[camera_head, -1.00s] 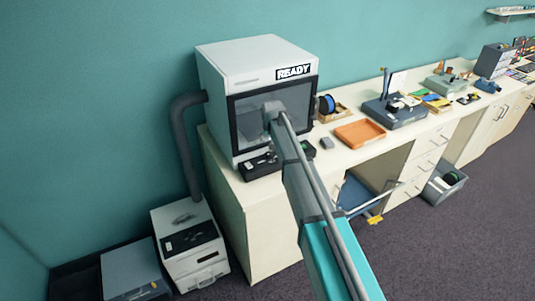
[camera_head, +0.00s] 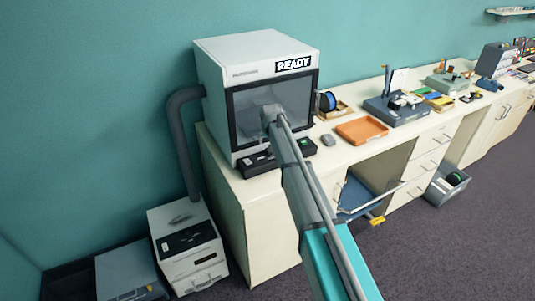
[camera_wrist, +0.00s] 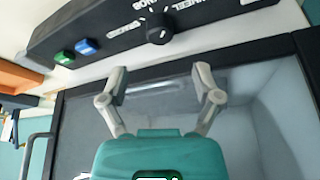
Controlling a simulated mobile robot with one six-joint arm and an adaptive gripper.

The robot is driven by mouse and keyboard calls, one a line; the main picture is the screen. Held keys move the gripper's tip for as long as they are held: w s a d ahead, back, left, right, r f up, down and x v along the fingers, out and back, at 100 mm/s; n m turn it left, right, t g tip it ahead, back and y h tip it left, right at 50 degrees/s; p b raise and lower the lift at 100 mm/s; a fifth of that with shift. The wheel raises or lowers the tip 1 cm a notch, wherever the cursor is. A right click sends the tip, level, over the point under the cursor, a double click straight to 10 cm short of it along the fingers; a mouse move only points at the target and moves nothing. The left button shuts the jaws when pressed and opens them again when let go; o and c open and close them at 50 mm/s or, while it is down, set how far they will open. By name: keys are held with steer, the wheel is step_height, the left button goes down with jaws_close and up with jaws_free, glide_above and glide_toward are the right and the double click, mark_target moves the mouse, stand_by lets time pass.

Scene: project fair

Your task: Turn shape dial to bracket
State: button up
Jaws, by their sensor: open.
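The shape dial (camera_wrist: 160,29) is a round black knob on the black control panel (camera_wrist: 90,32), at the top of the wrist view. White labels surround it upside down; one reads "WHEEL", another looks like "KNOB", and a third at left is too small to read. I cannot tell which label the dial points to. My gripper (camera_wrist: 160,70) is open and empty, its two fingertips apart just below the panel in the wrist view and clear of the dial. In the head view the panel (camera_head: 256,164) runs along the base of the white machine (camera_head: 222,85), partly behind my arm.
A green button (camera_wrist: 65,58) and a blue button (camera_wrist: 87,46) sit beside the dial. The machine's dark-framed window door fills the lower wrist view. An orange tray (camera_head: 361,130) and a grey mouse-like object (camera_head: 328,140) lie on the counter to the right.

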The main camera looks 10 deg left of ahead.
steer(key=shift+b+x, duration=3.1)
steer(key=shift+x, duration=0.6)
steer(key=shift+c, duration=0.2)
steer(key=shift+a, duration=0.1)
jaws_close()
